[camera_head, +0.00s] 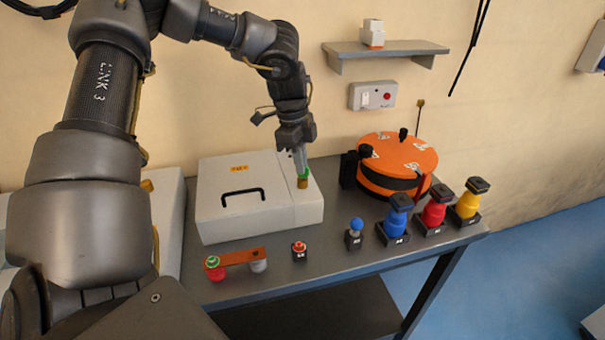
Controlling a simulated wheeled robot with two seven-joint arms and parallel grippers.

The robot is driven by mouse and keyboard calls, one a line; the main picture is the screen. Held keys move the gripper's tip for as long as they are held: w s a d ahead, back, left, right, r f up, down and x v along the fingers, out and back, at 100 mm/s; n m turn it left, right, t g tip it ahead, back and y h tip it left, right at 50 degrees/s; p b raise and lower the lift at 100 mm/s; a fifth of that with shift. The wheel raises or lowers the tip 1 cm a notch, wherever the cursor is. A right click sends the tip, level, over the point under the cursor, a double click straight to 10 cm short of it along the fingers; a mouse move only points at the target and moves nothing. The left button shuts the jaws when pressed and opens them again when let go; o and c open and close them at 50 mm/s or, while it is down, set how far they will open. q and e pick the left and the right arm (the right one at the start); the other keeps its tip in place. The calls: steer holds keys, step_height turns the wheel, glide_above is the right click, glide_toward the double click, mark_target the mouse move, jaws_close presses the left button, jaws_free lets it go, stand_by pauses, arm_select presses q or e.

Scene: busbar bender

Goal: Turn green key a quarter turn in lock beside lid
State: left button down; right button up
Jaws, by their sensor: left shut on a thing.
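The green key (306,173) stands in the brass-coloured lock (303,183) on the right part of the white box's top. The white lid (240,187) with a black handle lies beside it to the left and is closed. My left gripper (301,163) reaches down from above and is shut on the green key. The fingers partly hide the key, so I cannot tell its exact angle. My right gripper is not in view.
An orange and black round device (397,160) stands right of the box. Blue (396,219), red (435,209) and yellow (468,203) knobbed pieces stand in holders at the right. A copper-coloured bar (243,257) lies in front of the box. A shelf (388,52) hangs behind.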

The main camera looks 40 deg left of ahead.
arm_select(q)
steer(key=m, duration=0.2)
steer(key=shift+m+g, duration=0.3)
steer(key=shift+m, duration=0.5)
steer(key=m, duration=0.4)
steer(key=shift+w+g, duration=0.1)
steer(key=shift+g, duration=0.2)
steer(key=shift+m+p, duration=0.7)
steer(key=shift+m, duration=0.2)
steer(key=shift+d+r+m+g+p, duration=0.15)
steer(key=shift+m+g+p, duration=0.15)
steer(key=shift+m+p, duration=0.65)
steer(key=c, duration=2)
jaws_free()
steer(key=shift+f+m+y, duration=0.25)
steer(key=shift+y, duration=0.05)
steer(key=o, duration=0.5)
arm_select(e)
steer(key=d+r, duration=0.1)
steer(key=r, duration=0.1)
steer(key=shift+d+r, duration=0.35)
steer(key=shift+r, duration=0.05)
arm_select(q)
steer(key=shift+w, duration=0.1)
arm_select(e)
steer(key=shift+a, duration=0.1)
